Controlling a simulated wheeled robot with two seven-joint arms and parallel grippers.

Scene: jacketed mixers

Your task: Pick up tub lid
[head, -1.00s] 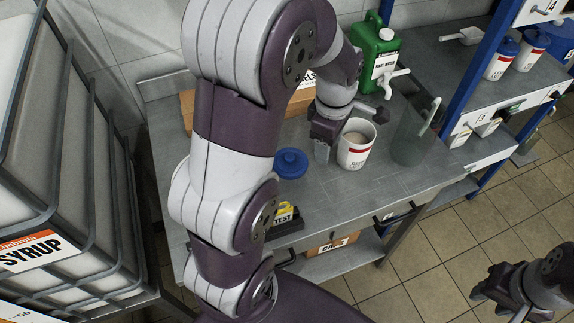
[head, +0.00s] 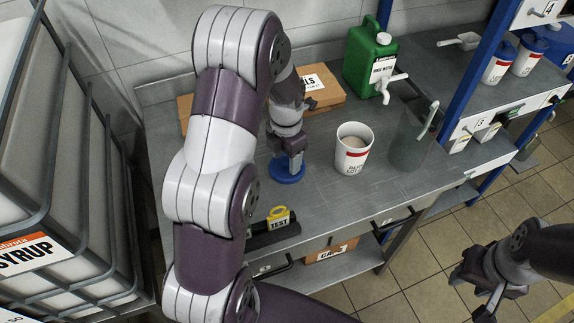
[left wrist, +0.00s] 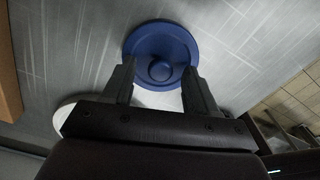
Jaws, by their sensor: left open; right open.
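The blue tub lid (head: 287,169) lies flat on the grey metal bench. It is round with a raised knob in its middle. My left gripper (head: 291,160) is directly above the lid and hides part of it. In the left wrist view the lid (left wrist: 160,48) sits ahead of the open fingers (left wrist: 160,88), with its knob between or just beyond the fingertips. Whether the fingers touch it cannot be told. The white open tub (head: 353,150) with a red band stands to the right of the lid, holding pale contents. My right gripper (head: 478,287) hangs over the floor at lower right, empty.
A cardboard box (head: 323,92) lies behind my left gripper. A green canister (head: 371,62) and a clear jug (head: 408,150) with a white handle stand to the right. A yellow TEST item (head: 279,217) is near the front edge.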

